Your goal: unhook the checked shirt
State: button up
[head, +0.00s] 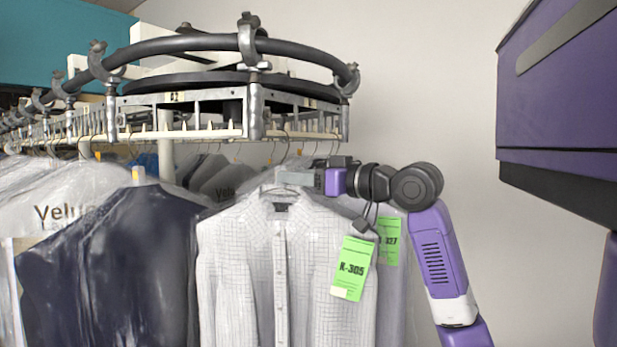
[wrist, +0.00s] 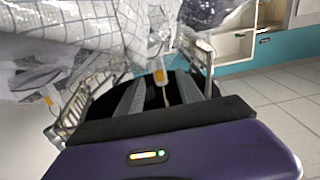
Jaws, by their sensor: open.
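The checked shirt (head: 280,250), white with a fine grid, hangs at the near end of the garment rail (head: 220,133) and carries a green K-305 tag (head: 352,268). My gripper (head: 284,179) reaches in from the right at the top of its collar, by the hanger neck. In the wrist view the shirt (wrist: 95,25) fills the upper left. There my open gripper (wrist: 160,88) has its two grey fingers apart, with a thin hanger stem and an orange piece showing between them. Whether a finger touches the hanger cannot be told.
A dark garment in clear plastic (head: 110,260) hangs close on the left, with more bagged clothes beyond. Another green tag (head: 389,240) hangs behind the shirt's right side. The curved black conveyor track (head: 200,43) passes above. Bare wall lies right of the rail.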

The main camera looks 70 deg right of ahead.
aim_at(279, 188)
jog(key=shift+x, duration=2.55)
grip_shut()
jog(key=shift+r+p, duration=0.15)
jog(key=shift+p, duration=0.2)
jog(key=shift+r+p, duration=1.2)
jog(key=shift+r, duration=0.4)
jog(key=shift+s, duration=0.1)
